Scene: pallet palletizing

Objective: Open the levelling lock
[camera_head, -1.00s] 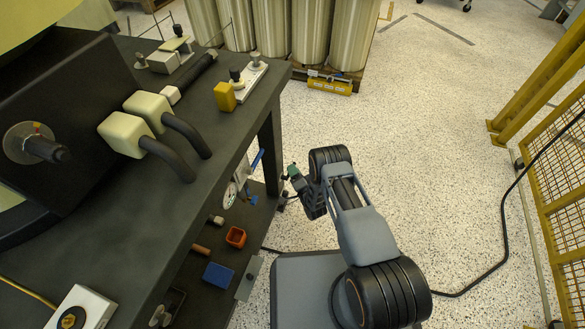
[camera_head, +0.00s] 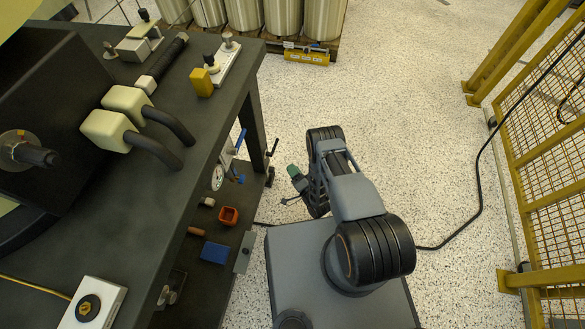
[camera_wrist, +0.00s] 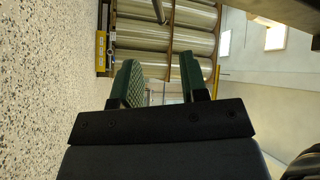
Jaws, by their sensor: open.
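My gripper (camera_head: 298,178) is beside the table's right side in the head view, low over the floor. In the wrist view its two green fingers (camera_wrist: 158,82) are apart with nothing between them. No part is clearly marked as the levelling lock, so I cannot tell which one it is. A pale plate with a dark knob (camera_head: 230,62) sits at the table's far right corner, beside a yellow block (camera_head: 201,82). A blue lever (camera_head: 240,141) and a dark crank-like handle (camera_head: 271,150) show below the tabletop, left of my gripper and apart from it.
The dark table (camera_head: 150,210) fills the left. Its lower shelf holds a round gauge (camera_head: 218,177), an orange cup (camera_head: 228,215) and a blue block (camera_head: 214,252). Pale cylinders (camera_head: 243,12) stand on a pallet behind a yellow bar (camera_head: 306,56).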

